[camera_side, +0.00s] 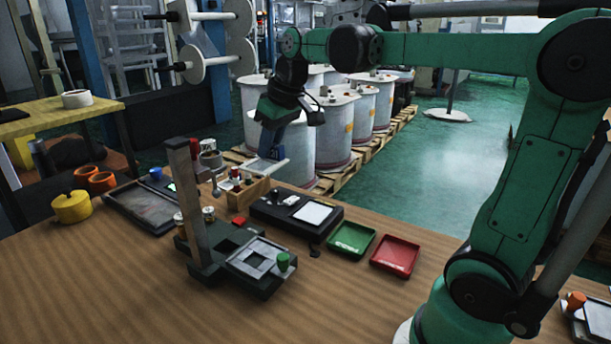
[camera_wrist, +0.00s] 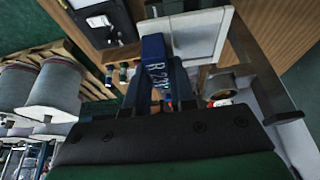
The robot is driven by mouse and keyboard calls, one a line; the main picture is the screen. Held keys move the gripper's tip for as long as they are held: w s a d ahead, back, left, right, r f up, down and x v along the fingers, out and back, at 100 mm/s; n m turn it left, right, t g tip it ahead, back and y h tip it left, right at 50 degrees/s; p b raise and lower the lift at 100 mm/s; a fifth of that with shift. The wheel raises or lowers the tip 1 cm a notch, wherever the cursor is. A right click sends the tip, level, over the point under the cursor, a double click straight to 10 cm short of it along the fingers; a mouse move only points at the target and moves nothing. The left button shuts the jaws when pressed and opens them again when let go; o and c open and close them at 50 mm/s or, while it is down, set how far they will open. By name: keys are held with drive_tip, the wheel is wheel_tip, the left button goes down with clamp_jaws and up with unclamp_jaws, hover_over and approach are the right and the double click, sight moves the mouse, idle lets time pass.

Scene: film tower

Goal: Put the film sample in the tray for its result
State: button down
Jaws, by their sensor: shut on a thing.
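The film sample (camera_wrist: 205,35), a pale flat square, has a blue tab (camera_wrist: 152,52) with lettering that starts "R 23". My gripper (camera_wrist: 156,80) is shut on the blue tab. In the side view my gripper (camera_side: 272,147) holds the pale sample (camera_side: 266,168) in the air over the back of the bench, above and close to a small wooden rack. The green tray (camera_side: 350,239) and the red tray (camera_side: 396,255) lie side by side at the right and look empty. The dark tower (camera_side: 186,205) has a platform with a square window (camera_side: 262,256) and a green knob.
The wooden rack (camera_side: 247,194) holds small bottles. A black device (camera_side: 273,212) with a white pad lies between tower and trays. A dark shallow tray (camera_side: 140,204), a yellow pot (camera_side: 72,207) and orange rings (camera_side: 101,181) stand at the left. The front bench is clear.

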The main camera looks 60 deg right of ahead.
drive_tip(key=s+d+f, duration=0.3)
drive_tip(key=d+f, duration=0.1)
drive_tip(key=s+d+f, duration=0.4)
drive_tip(key=d+f, duration=0.1)
drive_tip(key=s+d+f, duration=0.4)
drive_tip(key=f, duration=0.1)
drive_tip(key=shift+d, duration=0.3)
drive_tip(key=shift+f, duration=2.65)
drive_tip(key=shift+f, duration=0.2)
drive_tip(key=shift+c, duration=0.5)
unclamp_jaws()
wheel_tip(320, 180, up, 7)
drive_tip(key=shift+a, duration=0.1)
